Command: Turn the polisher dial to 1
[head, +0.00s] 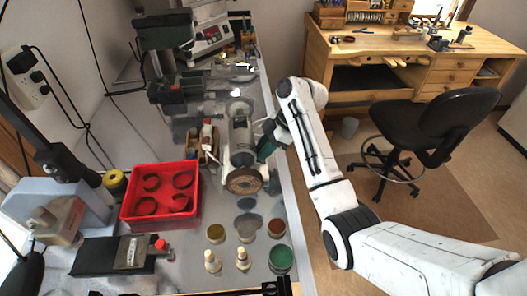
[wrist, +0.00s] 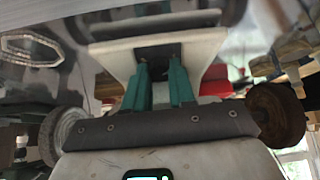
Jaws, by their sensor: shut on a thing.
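The polisher (head: 240,135) is a pale bench machine near the right edge of the workbench, with a brown wheel (head: 244,181) at its near end. My gripper (head: 268,146) is at its right side. In the wrist view, the teal fingers of my gripper (wrist: 160,72) reach to a pale plate (wrist: 112,58) and are shut on the small dark dial (wrist: 157,52) there. The fingers hide part of the dial, and its marks cannot be read. A pale wheel (wrist: 62,132) and a brown wheel (wrist: 275,112) show on either side.
A red tray (head: 160,196) with dark rings stands left of the polisher. Small bottles (head: 242,258) and round tins (head: 281,259) stand in front. A wooden bench (head: 400,50) and black chair (head: 440,125) are across the aisle.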

